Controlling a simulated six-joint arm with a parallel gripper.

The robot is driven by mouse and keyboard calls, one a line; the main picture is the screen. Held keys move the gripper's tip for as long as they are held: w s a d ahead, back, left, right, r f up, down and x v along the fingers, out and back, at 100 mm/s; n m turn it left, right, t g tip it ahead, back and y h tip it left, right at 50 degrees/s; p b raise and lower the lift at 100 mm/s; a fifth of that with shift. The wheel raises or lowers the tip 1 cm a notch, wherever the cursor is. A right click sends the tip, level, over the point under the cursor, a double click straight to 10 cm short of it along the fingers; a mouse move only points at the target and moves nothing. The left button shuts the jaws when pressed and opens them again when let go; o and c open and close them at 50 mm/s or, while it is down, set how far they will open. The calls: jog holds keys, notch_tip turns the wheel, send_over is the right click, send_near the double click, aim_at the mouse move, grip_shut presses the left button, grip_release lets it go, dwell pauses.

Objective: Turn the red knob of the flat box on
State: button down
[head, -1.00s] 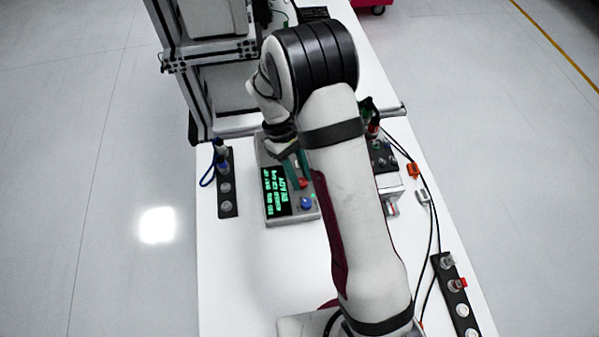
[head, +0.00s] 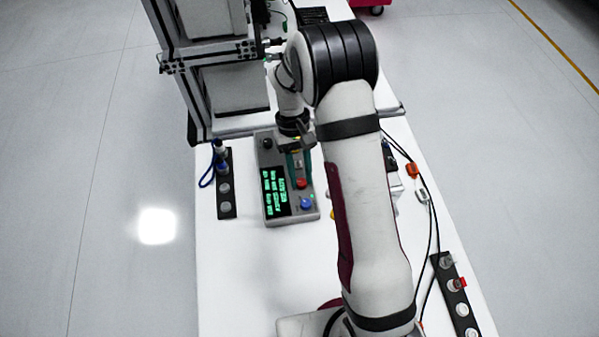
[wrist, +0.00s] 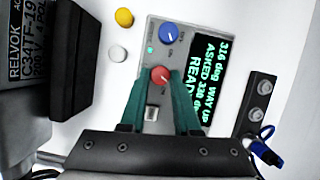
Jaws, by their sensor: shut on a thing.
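The flat box (head: 273,218) is a grey case on the white table, with a dark screen of green text (head: 274,193). In the wrist view the screen (wrist: 207,70) appears to read 316 deg, asked 330 deg, ready. The red knob (head: 301,184) sits beside the screen; it also shows in the wrist view (wrist: 161,76). My gripper (head: 301,179) points down at it, its two green fingers shut on the red knob, one on each side. In the wrist view the fingers (wrist: 160,79) partly cover the box face. A blue knob (wrist: 169,34) is close by.
A black strip with round fittings and a blue cable (head: 226,190) lies left of the box. A metal frame (head: 215,90) stands behind. To the right are a partly hidden device, cables and an orange clip (head: 412,170). The table's front left is clear.

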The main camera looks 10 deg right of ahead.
jog(key=m, duration=0.2)
jog(key=m+y, duration=0.1)
jog(key=m, duration=0.1)
jog(key=m+y, duration=0.1)
jog(key=m, duration=0.1)
jog(key=shift+d+t, duration=0.25)
jog(key=shift+t, duration=0.05)
dwell(0.5)
jog(key=c, duration=0.6)
grip_release()
jog(key=v, duration=1.5)
jog(key=shift+w+d+r, duration=0.15)
jog(key=shift+d+r, duration=0.15)
jog(key=shift+d, duration=0.05)
